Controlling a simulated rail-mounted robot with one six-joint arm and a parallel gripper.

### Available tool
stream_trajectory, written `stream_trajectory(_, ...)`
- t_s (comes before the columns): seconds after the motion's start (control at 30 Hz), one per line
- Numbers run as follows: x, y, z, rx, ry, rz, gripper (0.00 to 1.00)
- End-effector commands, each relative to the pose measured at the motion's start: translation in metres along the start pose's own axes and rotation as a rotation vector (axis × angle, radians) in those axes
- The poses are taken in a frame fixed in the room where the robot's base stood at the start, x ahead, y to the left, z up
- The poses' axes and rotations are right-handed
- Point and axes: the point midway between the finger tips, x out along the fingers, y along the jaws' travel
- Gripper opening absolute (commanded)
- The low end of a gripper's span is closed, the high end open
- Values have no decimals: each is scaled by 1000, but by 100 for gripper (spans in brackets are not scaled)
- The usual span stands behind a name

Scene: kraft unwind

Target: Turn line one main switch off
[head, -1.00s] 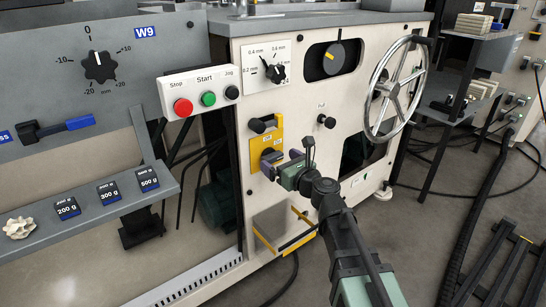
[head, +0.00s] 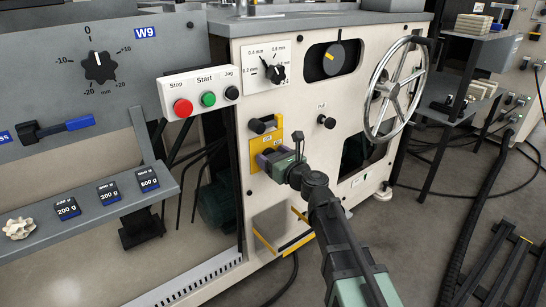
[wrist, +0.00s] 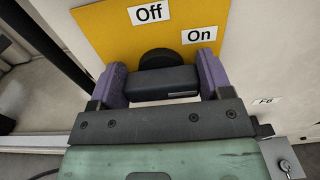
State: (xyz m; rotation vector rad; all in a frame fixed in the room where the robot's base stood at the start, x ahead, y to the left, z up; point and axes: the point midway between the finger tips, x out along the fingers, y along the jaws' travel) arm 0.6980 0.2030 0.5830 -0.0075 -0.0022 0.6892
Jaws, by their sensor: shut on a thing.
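The main switch is a dark handle (wrist: 162,83) on a round black base, mounted on a yellow plate (wrist: 100,35) marked "Off" at the top and "On" to the right. In the wrist view the handle lies crosswise between the purple fingers of my gripper (wrist: 162,80), one finger at each end. My gripper is shut on it. In the head view the yellow plate (head: 262,152) is on the cream machine front, and my gripper (head: 272,158) covers most of the switch.
A black handle (head: 265,124) sits just above the switch. A Stop/Start/Jog button box (head: 200,92) is at upper left.

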Motion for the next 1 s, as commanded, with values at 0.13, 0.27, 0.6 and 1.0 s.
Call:
stream_trajectory(0.13,0,0,0,-30,0,0,49)
stream_trajectory(0.27,0,1,0,-85,0,0,49)
stream_trajectory(0.6,0,3,-1,-353,-1,0,49)
stream_trajectory(1.0,0,6,-3,-734,-1,0,49)
